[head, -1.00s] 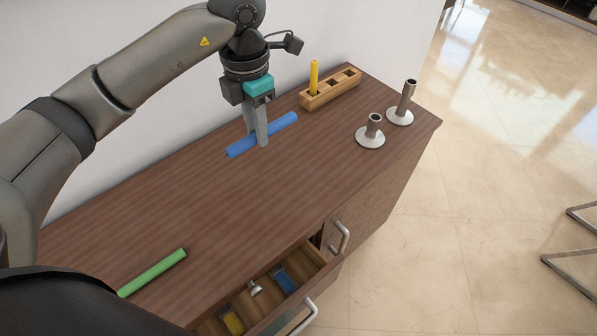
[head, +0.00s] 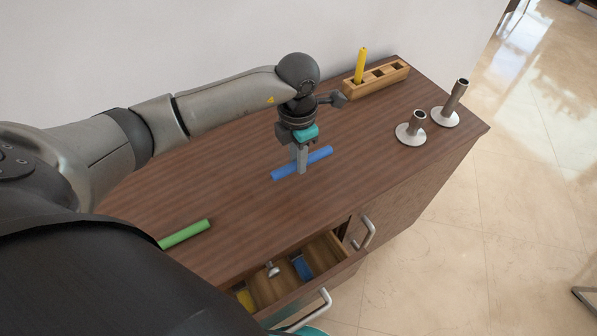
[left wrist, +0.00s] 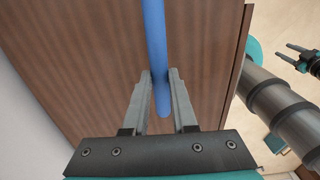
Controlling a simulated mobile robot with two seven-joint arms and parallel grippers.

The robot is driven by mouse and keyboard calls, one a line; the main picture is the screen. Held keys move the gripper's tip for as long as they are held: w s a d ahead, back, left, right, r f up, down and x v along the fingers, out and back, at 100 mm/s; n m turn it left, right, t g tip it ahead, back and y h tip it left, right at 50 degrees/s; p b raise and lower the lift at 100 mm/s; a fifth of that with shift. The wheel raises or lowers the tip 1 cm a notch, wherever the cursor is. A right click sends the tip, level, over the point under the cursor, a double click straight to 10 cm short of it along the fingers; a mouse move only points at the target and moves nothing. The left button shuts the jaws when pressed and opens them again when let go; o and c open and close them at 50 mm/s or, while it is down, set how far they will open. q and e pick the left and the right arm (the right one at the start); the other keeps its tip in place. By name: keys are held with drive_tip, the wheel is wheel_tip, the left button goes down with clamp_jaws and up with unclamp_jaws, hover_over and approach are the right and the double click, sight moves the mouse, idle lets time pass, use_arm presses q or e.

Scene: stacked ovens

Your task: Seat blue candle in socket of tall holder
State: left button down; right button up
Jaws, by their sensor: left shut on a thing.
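The blue candle (head: 320,157) lies level across my left gripper (head: 301,170), which is shut on it above the brown cabinet top. I cannot tell how far it is off the wood. In the left wrist view the candle (left wrist: 154,35) runs between the fingertips (left wrist: 161,78), with one end just past them. The tall metal holder (head: 456,98) stands upright at the far right of the top, its socket empty. The shorter holder (head: 416,123) stands beside it, to the left. My right gripper (left wrist: 291,53) shows small at the right of the left wrist view, fingers apart and empty.
A wooden block (head: 378,82) with square holes stands by the wall, a yellow candle (head: 360,66) upright in it. A green candle (head: 186,234) lies at the left front. An open drawer (head: 318,250) with small items juts from the front. The top's middle is clear.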

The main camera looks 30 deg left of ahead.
sight(298, 181)
use_arm(q)
drive_tip(key=shift+f, duration=2.5)
drive_tip(key=shift+b, duration=0.3)
drive_tip(key=shift+f, duration=0.2)
drive_tip(key=c, duration=0.7)
unclamp_jaws()
